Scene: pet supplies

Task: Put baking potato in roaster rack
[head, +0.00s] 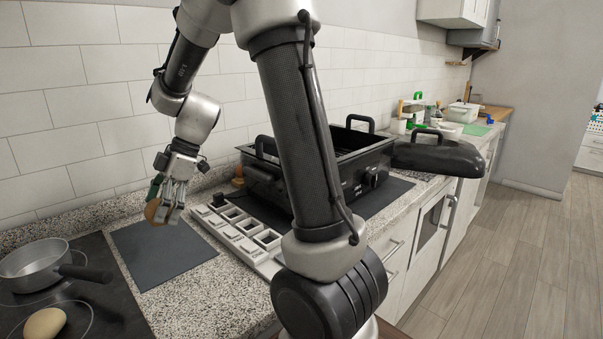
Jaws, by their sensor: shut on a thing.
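My gripper (166,208) is shut on a brown rounded thing, which looks like the baking potato (153,212). It holds it above the dark grey mat left of the roaster; the fingers cover part of it. The black roaster (262,184) stands open on the counter, to the right of my gripper. My own arm crosses in front of its middle. The rack inside the roaster cannot be made out from here.
The black roaster lid (437,156) is at the roaster's right. A white divided tray (236,234) with dark compartments lies in front of the roaster. A pan (36,266) and a tan oval thing (45,323) are on the dark hob at left. The grey mat (165,252) is bare.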

